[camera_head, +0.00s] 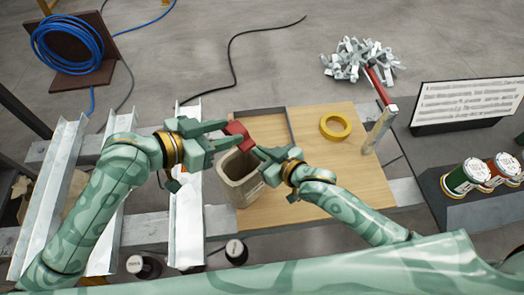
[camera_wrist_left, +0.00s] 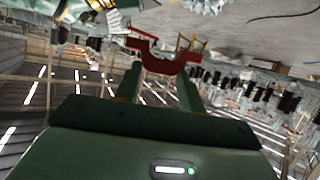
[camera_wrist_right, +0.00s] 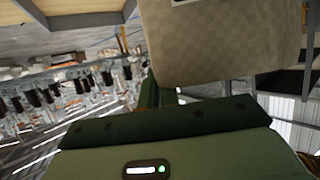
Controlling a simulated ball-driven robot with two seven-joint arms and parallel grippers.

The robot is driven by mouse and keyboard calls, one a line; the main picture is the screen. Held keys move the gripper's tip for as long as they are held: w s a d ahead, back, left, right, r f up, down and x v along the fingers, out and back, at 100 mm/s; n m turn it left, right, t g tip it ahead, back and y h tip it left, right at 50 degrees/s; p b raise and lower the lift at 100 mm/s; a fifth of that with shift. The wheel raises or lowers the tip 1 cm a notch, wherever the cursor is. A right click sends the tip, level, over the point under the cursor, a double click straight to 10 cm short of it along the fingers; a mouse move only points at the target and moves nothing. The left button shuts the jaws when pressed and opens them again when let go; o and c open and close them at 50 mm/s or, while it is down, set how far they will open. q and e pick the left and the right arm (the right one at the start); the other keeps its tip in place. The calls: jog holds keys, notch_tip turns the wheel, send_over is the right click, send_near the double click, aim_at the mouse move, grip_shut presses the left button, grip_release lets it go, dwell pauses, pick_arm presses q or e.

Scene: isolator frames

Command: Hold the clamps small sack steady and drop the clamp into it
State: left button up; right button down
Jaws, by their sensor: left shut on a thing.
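The small sack (camera_head: 240,192), a beige open-topped bag with a pale label, stands upright at the left part of the wooden board. My left gripper (camera_head: 226,132) is shut on the red clamp (camera_head: 239,136), which appears just above the sack's mouth in the head view. The clamp also shows between the fingertips in the left wrist view (camera_wrist_left: 164,62). My right gripper (camera_head: 260,155) is at the sack's right rim. In the right wrist view the sack (camera_wrist_right: 220,45) fills the upper right and hides part of the fingers, so their grip on it is unclear.
The wooden board (camera_head: 310,190) carries a yellow tape roll (camera_head: 335,126) and an upright red-topped tool (camera_head: 381,125). Metal channels (camera_head: 188,215) lie left of the sack. Cans (camera_head: 462,177) and a sign (camera_head: 465,101) stand right. A metal heap (camera_head: 355,60) lies behind.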

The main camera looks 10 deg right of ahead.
pick_arm(q)
notch_tip(320, 180, down, 9)
jog(key=shift+f, duration=0.15)
dwell(0.9)
jog(key=o, duration=1.2)
jog(key=shift+o, duration=0.2)
jog(key=v, duration=1.2)
